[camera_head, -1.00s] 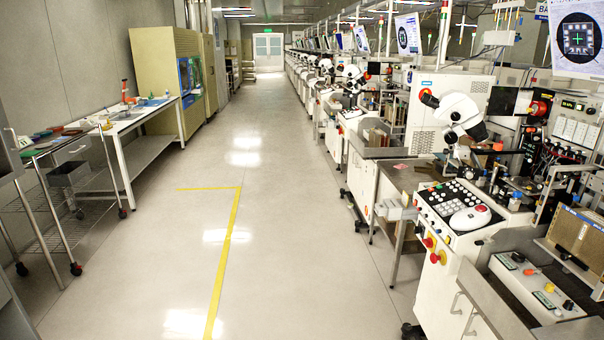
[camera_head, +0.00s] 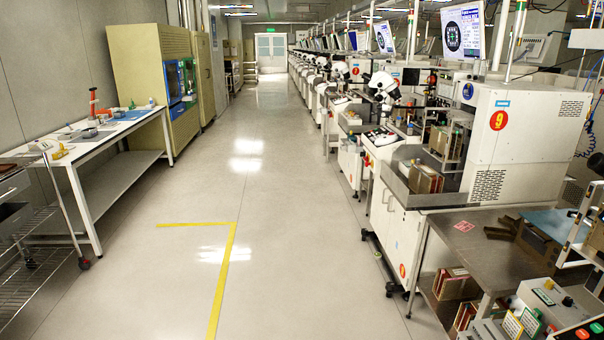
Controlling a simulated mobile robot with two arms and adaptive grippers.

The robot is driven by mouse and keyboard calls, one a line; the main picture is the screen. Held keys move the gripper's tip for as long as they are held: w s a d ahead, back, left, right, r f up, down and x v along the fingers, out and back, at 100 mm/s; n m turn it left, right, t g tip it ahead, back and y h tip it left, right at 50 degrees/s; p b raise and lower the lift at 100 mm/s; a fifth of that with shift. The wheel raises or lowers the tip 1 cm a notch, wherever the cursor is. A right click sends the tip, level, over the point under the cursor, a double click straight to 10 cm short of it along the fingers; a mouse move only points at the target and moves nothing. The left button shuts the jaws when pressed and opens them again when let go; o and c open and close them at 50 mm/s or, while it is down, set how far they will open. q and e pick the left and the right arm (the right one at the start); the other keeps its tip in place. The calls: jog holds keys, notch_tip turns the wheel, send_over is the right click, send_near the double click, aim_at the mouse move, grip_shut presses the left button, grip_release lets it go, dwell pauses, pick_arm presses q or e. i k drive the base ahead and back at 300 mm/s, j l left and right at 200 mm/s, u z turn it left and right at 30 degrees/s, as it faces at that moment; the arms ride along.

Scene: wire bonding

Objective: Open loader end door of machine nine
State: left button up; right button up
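Machine nine (camera_head: 530,135) stands on the right side of the aisle. It is a white machine with a red round label (camera_head: 499,120) bearing a 9 on the end of its tall housing. Below its worktop is a white base cabinet (camera_head: 402,230) with handles on the aisle side and another red round mark low down. I cannot tell which panel is the loader end door, or whether it is open. Neither of my grippers is in view.
A steel side table (camera_head: 480,245) adjoins machine nine, with magazines on its lower shelf. A white bench (camera_head: 105,135) and wire cart (camera_head: 35,250) line the left. The aisle floor (camera_head: 290,200) is clear, marked by a yellow line (camera_head: 225,270).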

aim_at(379, 215)
jog(key=i, duration=2.55)
